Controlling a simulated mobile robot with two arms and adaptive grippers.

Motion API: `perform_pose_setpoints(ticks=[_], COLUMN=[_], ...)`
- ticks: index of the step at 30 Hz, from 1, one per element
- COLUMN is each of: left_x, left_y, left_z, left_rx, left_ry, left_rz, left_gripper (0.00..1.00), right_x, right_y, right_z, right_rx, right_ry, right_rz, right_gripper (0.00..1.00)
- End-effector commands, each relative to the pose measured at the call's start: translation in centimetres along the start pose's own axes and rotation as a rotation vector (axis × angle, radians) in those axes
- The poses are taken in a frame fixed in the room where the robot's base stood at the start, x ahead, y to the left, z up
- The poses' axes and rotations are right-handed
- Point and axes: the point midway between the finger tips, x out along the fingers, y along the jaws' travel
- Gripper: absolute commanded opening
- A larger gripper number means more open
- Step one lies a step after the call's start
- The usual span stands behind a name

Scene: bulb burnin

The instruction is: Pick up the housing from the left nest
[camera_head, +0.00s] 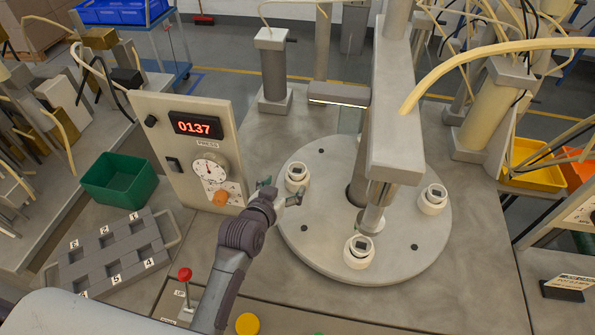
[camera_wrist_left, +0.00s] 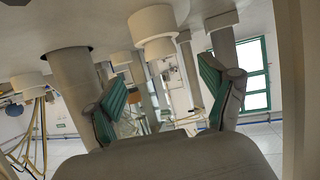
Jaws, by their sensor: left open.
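The left nest's housing (camera_head: 297,178) is a white round cup with a dark square on top, on the left of the grey turntable (camera_head: 320,265). My left gripper (camera_head: 282,192) is open and empty, just in front and left of it, its fingers spread toward it. In the left wrist view, which looks upside down, the white housing (camera_wrist_left: 153,28) shows above the gap between the two green-padded fingers (camera_wrist_left: 165,95), apart from them. The nest under the housing is largely hidden. My right gripper is not in view.
Other white housings sit at the front (camera_head: 359,253) and right (camera_head: 432,200) of the turntable. A grey press column (camera_head: 395,110) stands over it. A panel with a gauge (camera_head: 197,150) stands left of my gripper. A green bin (camera_head: 118,181) and numbered tray (camera_head: 113,255) lie farther left.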

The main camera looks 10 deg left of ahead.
Motion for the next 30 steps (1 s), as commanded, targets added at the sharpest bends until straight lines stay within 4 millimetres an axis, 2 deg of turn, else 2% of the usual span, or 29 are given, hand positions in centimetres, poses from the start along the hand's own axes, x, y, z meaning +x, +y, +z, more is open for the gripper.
perform_pose_setpoints(ticks=[1, 5, 10, 13, 19, 29, 30], left_x=[0.9, 2.2, 3.1, 4.4, 7.0, 7.7, 7.7], left_y=[0.0, 0.0, 0.0, 0.1, 0.1, 0.1, 0.1], left_z=[-0.1, -0.1, -0.2, -0.3, -0.2, 0.0, 0.0], left_rx=[0.0, 0.001, 0.0, -0.001, -0.001, 0.0, 0.0], left_ry=[0.001, 0.001, 0.0, -0.001, 0.0, 0.001, 0.001], left_rz=[0.0, 0.0, 0.0, 0.0, 0.0, 0.0, 0.0], left_gripper=[0.83, 0.83, 0.83, 0.83, 0.83, 0.83, 0.8], right_x=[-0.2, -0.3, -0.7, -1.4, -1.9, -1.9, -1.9], right_y=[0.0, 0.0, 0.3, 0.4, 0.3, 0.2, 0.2], right_z=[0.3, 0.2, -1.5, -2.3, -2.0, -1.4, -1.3], right_rx=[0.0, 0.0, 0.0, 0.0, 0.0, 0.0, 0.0], right_ry=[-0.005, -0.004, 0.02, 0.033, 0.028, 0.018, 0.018], right_rz=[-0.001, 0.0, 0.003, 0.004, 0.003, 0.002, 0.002], right_gripper=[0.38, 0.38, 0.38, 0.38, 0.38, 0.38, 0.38])
